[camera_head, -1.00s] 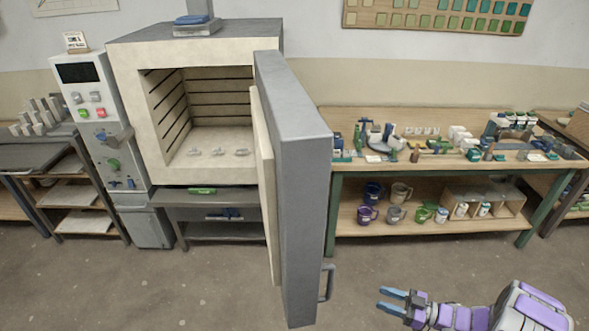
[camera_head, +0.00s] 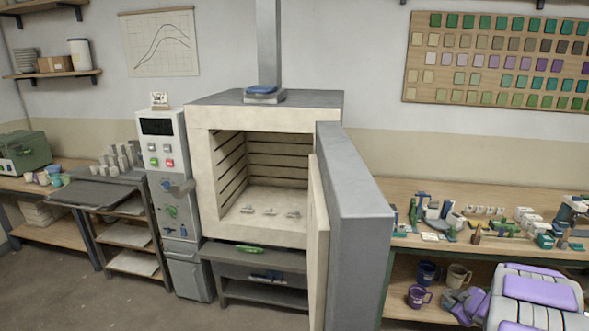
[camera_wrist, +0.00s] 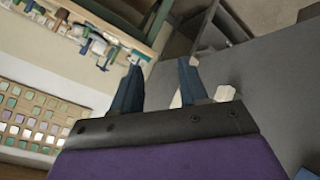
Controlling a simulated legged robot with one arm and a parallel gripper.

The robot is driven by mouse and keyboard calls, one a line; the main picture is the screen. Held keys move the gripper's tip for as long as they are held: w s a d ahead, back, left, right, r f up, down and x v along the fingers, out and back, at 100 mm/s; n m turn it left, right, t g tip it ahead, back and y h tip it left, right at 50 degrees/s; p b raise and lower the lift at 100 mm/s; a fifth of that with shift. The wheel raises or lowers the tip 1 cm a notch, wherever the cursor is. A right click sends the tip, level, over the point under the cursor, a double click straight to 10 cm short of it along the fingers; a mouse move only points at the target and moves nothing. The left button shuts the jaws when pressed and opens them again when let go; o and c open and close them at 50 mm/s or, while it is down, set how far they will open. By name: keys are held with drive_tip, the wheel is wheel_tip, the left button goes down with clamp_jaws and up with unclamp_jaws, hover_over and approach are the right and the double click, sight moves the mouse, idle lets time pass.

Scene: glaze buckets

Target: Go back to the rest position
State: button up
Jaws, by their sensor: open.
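My gripper (camera_wrist: 160,82) shows in the wrist view with its two blue fingers apart and nothing between them. The view there is tilted, with the workbench at upper left and a large grey surface on the right. In the head view my purple and white arm is at the lower right, in front of the workbench, and the fingers cannot be made out. The kiln (camera_head: 205,165) stands in the middle of the head view. Its thick grey door (camera_head: 357,215) is swung open, and small pale pieces (camera_head: 270,212) lie on the kiln floor.
A control cabinet (camera_head: 163,150) stands left of the kiln. The workbench (camera_head: 480,190) on the right holds many small items, with mugs (camera_head: 428,272) on its lower shelf. A sample board (camera_head: 490,60) hangs above. Bare floor (camera_head: 110,300) shows at the lower left.

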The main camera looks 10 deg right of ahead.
drive_tip(key=s+a+r+m+g+h, duration=0.25)
drive_tip(key=a+r, duration=0.25)
drive_tip(key=r, duration=0.5)
drive_tip(key=s+a+r+m+g+h, duration=0.1)
drive_tip(key=s+a+r, duration=0.1)
drive_tip(key=s+a, duration=0.15)
drive_tip(key=s+a+r+m+g, duration=0.1)
drive_tip(key=s+a+r+m, duration=0.1)
drive_tip(key=a, duration=0.3)
drive_tip(key=s+a+g+y, duration=0.6)
drive_tip(key=s+a+g, duration=0.1)
drive_tip(key=s+a, duration=2.1)
drive_tip(key=a, duration=0.2)
drive_tip(key=shift+a, duration=0.3)
